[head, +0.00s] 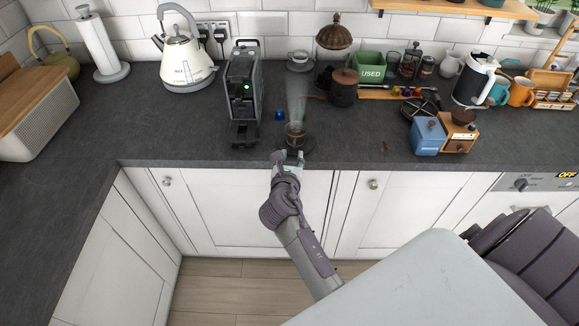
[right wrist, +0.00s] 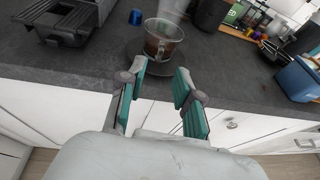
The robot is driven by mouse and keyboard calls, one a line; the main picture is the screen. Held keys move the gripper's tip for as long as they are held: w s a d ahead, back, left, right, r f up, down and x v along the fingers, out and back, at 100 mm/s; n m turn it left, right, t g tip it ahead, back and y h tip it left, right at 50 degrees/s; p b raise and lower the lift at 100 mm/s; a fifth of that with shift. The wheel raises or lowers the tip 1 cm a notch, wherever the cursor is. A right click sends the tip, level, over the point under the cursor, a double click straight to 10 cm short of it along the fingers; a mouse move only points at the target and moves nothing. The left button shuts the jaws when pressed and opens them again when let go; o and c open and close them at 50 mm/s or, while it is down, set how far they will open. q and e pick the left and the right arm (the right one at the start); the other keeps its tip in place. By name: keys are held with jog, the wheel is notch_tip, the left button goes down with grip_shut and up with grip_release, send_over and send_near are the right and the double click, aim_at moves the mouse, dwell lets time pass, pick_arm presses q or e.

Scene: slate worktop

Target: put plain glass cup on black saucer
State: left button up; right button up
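The plain glass cup (head: 295,134), holding dark coffee with steam rising from it, stands upright near the worktop's front edge. It also shows in the right wrist view (right wrist: 162,42). The black saucer (head: 309,146) is under it, and its dark rim shows around the cup's base in the right wrist view (right wrist: 134,48). The cup appears to rest on the saucer. My right gripper (head: 289,156) is just in front of the cup. In the right wrist view its fingers (right wrist: 160,70) are spread, with nothing between them and the cup beyond their tips. My left gripper is not in view.
A coffee machine (head: 243,90) stands left of the cup, with a blue capsule (head: 279,115) between them. A dark canister (head: 343,88) is behind right. A blue box (head: 428,136) and wooden grinder (head: 459,132) stand farther right. The worktop's front left is clear.

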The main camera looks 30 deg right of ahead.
jog(key=v, duration=0.5)
jog(key=s+a+f+m+g+y, duration=0.1)
jog(key=s+a+f+m+y, duration=0.2)
jog(key=f, duration=0.7)
jog(key=s+a+f+m+g+y, duration=0.2)
jog(key=s+f+m, duration=0.15)
jog(key=f, duration=0.65)
jog(key=s+a+f+m+g+y, duration=0.1)
jog(key=s+a+f+m+y, duration=0.2)
jog(key=f, duration=0.8)
jog(key=s+d+f+m+g, duration=0.1)
jog(key=s+f+m, duration=0.4)
jog(key=s, duration=0.6)
jog(key=s+d+f+m+g, duration=0.1)
jog(key=s+f+m+g, duration=0.2)
jog(key=s+f+m, duration=0.3)
jog(key=s+d+f+m+g+y, duration=0.1)
jog(key=s+f+m, duration=0.4)
jog(key=s, duration=1.1)
jog(key=shift+s+d+f+g, duration=0.25)
jog(key=shift+d+f+g, duration=0.3)
jog(key=shift+f+g, duration=0.3)
jog(key=shift+m, duration=0.25)
